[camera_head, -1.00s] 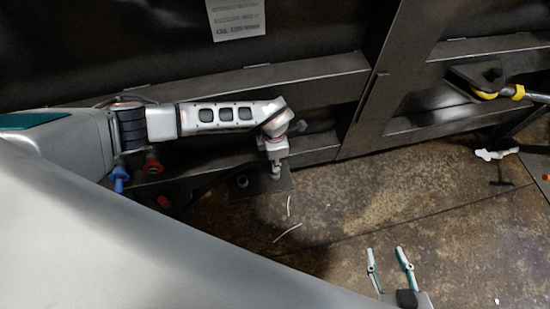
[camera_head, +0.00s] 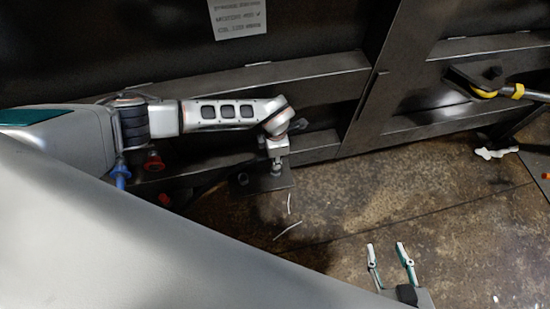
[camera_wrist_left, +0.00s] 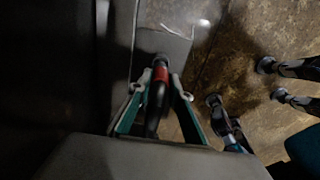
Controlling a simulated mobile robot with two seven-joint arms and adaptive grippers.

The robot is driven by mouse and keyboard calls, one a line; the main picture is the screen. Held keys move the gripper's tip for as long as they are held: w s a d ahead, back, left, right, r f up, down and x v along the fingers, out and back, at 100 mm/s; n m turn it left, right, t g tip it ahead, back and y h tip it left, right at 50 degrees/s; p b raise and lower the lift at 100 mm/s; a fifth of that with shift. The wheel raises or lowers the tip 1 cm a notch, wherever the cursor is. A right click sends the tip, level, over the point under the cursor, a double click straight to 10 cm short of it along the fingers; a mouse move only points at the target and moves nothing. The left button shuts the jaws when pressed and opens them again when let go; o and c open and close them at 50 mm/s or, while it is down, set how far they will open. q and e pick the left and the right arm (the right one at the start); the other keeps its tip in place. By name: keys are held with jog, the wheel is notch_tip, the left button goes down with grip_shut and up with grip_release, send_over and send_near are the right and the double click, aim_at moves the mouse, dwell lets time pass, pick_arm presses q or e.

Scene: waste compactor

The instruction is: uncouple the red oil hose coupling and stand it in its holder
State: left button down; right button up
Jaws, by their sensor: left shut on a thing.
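The red oil hose coupling (camera_wrist_left: 161,76) is between the teal fingers of my left gripper (camera_wrist_left: 160,82) in the left wrist view. The gripper is shut on it, and a black hose runs back from its red band. A round dark fitting (camera_wrist_left: 162,58) shows at its front end, over a grey plate (camera_wrist_left: 165,38); I cannot tell whether the coupling is seated there. The plate also shows in the head view (camera_head: 262,184), below the end of my left arm, where the grip itself is not clear. My right gripper (camera_head: 389,258) is open and empty at the lower right.
A red fitting (camera_head: 153,162) and a blue one (camera_head: 121,173) are at the dark wall on the left. White strips (camera_head: 287,231) lie on the rusty floor. A yellow-and-black part (camera_head: 484,91) is at the upper right.

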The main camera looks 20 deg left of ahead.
pick_arm(q)
jog(key=shift+p, duration=0.35)
pick_arm(e)
jog(key=shift+w+r, duration=0.35)
jog(key=shift+r, duration=0.25)
dwell(0.6)
pick_arm(q)
jog(key=shift+f+b, duration=0.7)
jog(key=shift+f, duration=1.2)
pick_arm(e)
jog(key=shift+s+f, duration=0.35)
jog(key=shift+f, duration=0.3)
jog(key=shift+s+f, duration=0.35)
jog(key=shift+f, duration=0.3)
pick_arm(q)
jog(key=c, duration=1.8)
grip_release()
jog(key=shift+c, duration=0.2)
jog(key=shift+w+r+p, duration=0.1)
jog(key=shift+r+p, duration=0.4)
jog(key=shift+r, duration=0.4)
jog(key=shift+r+p, duration=1.65)
jog(key=shift+r, duration=1.05)
pick_arm(e)
jog(key=w+r+t, duration=0.1)
jog(key=w+r, duration=0.3)
jog(key=r, duration=0.4)
jog(key=shift+r, duration=0.15)
